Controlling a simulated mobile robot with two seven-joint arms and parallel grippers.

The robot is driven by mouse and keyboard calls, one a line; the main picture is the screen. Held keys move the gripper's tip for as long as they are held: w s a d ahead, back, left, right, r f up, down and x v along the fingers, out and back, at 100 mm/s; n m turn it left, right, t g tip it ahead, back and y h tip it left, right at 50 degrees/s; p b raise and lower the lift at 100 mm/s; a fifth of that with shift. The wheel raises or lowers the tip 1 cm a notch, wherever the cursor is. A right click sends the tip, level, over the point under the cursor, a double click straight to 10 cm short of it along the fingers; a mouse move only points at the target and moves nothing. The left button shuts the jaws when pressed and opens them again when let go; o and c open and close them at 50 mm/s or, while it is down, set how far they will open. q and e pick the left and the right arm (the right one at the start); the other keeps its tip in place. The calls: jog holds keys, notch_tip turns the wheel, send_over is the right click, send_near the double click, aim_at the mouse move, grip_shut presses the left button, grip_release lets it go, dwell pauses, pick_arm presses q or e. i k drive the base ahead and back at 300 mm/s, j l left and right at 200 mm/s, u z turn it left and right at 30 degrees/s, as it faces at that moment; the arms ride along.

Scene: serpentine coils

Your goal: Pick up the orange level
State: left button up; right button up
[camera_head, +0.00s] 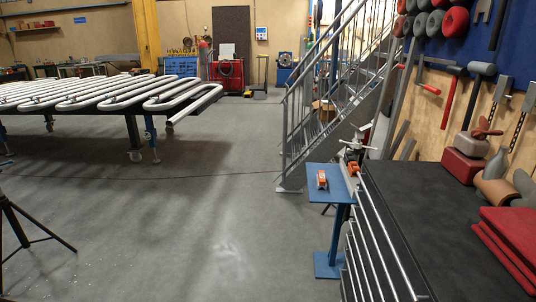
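A small orange-red object, which looks like the orange level (321,180), lies on the top of a narrow blue stand (334,192). It is small in the view, so its details are hard to make out. The stand's top is flat, on a single post with a square foot plate on the floor. Neither of my grippers shows in the head view.
A metal staircase (318,120) rises behind. A rack of serpentine coils (110,95) is at the left. The grey floor (200,220) in the middle is clear.

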aim_at(320, 180)
jog(key=i+u, duration=0.15)
jog(key=i, duration=1.25)
jog(key=i+z, duration=0.5)
jog(key=i+j+z, duration=0.3)
jog(key=i+z, duration=0.55)
jog(key=i+j+z, duration=0.2)
jog(key=z, duration=0.25)
jog(key=i+j+z, duration=0.25)
jog(key=z, duration=0.15)
